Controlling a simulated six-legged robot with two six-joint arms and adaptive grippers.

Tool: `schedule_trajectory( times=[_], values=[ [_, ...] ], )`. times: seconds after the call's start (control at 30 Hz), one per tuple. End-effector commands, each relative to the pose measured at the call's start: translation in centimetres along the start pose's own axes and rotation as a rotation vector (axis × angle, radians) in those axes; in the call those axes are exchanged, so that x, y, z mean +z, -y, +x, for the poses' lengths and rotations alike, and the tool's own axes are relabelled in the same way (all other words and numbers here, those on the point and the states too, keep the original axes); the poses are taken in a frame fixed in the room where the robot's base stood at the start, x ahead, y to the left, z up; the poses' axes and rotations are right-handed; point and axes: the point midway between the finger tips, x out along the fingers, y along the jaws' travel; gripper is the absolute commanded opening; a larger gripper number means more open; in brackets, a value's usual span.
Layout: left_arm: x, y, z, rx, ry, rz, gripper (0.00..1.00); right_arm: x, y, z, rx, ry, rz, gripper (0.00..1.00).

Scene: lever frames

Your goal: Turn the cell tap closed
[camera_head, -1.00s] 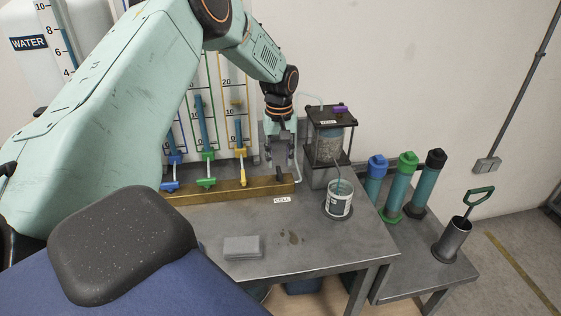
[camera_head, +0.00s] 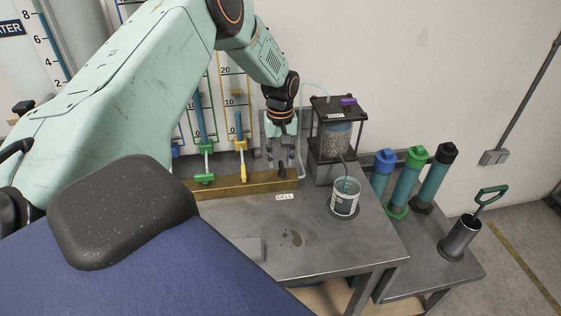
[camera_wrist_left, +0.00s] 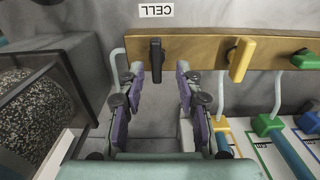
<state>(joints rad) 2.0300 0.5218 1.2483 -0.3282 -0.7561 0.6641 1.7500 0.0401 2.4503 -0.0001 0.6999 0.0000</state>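The cell tap is a small black handle (camera_head: 282,171) at the right end of the brass bar (camera_head: 236,186), above the white CELL label (camera_head: 285,197). In the left wrist view the black handle (camera_wrist_left: 156,62) stands across the bar, near the CELL label (camera_wrist_left: 156,10). My left gripper (camera_head: 281,160) is at the tap, and in the left wrist view its fingers (camera_wrist_left: 157,78) are spread apart. The handle shows between and just beyond the fingertips, with gaps on both sides. My right gripper is in no view.
Yellow (camera_head: 241,165) and green (camera_head: 205,165) taps sit left of the cell tap on the same bar. The framed cell of grains (camera_head: 336,138) stands close on the right. The table front is mostly clear.

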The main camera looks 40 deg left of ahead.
Motion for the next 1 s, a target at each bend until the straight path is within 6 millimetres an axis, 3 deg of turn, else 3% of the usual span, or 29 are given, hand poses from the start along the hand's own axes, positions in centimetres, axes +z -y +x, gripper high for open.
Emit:
schedule_trajectory(
  times=[0.2, 0.53, 0.93, 1.0],
  values=[
    [-0.1, -0.1, 2.1, 0.0, -0.001, 0.001, 0.35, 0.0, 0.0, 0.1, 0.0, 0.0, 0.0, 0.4],
    [-0.4, -0.1, 2.4, 0.001, -0.002, 0.001, 0.34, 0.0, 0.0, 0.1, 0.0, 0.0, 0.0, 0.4],
    [-0.4, -0.2, 2.4, 0.001, -0.002, 0.001, 0.0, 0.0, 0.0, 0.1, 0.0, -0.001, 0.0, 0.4],
    [-0.4, -0.2, 2.4, 0.001, -0.001, 0.001, 0.0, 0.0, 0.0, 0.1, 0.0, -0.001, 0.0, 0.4]
  ],
)
